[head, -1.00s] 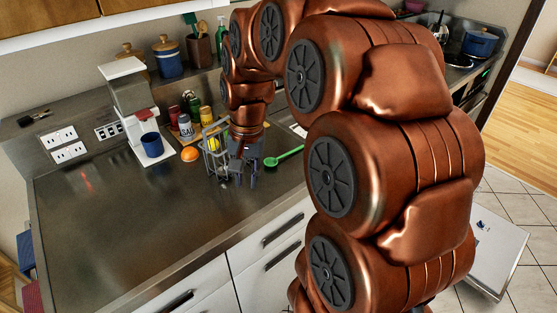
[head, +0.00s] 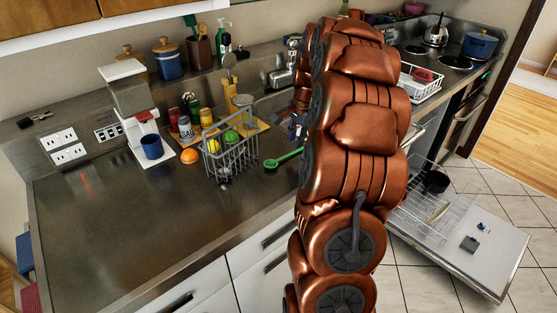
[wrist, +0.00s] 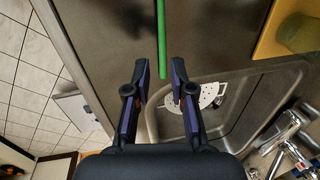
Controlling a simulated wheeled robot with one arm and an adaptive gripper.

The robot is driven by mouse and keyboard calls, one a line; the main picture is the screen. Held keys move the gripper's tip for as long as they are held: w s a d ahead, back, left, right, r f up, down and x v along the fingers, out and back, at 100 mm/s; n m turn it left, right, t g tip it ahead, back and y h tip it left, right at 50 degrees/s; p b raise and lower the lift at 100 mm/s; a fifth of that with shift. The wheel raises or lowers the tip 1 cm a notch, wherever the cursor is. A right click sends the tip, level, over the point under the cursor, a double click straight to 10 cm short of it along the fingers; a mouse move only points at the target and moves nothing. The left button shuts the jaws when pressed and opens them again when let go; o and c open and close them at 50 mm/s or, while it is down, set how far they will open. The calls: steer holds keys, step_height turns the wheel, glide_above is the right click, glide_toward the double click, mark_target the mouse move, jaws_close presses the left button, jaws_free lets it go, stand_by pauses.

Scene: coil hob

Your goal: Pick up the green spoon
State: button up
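The green spoon (head: 283,159) lies on the metal counter, right of the wire basket, its bowl to the left and its handle running toward my arm. In the wrist view its green handle (wrist: 161,35) comes down from the top edge, and its end shows between my fingertips. My gripper (wrist: 160,68) is open with a gap on both sides of the handle. I cannot tell the height of the fingers above the counter. In the head view only a small part of my gripper (head: 297,127) shows past my arm.
A wire basket (head: 232,155) with fruit stands left of the spoon. An orange (head: 189,156) and a blue mug (head: 152,146) are further left. The sink (wrist: 220,108) is beside my fingers, with a faucet (wrist: 292,125) at its edge. The front left counter is clear.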

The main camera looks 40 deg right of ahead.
mark_target(292, 153)
steer(key=shift+w+d+f+p, duration=0.1)
steer(key=shift+w+f+p, duration=0.2)
steer(key=shift+f, duration=0.6)
steer(key=shift+w+a+f+p, duration=0.15)
steer(key=shift+f+p, duration=0.25)
steer(key=shift+f, duration=0.45)
steer(key=shift+w+d+f+p, duration=0.15)
steer(key=shift+w+f+p, duration=0.2)
steer(key=shift+f, duration=0.55)
steer(key=shift+s, duration=0.1)
jaws_close()
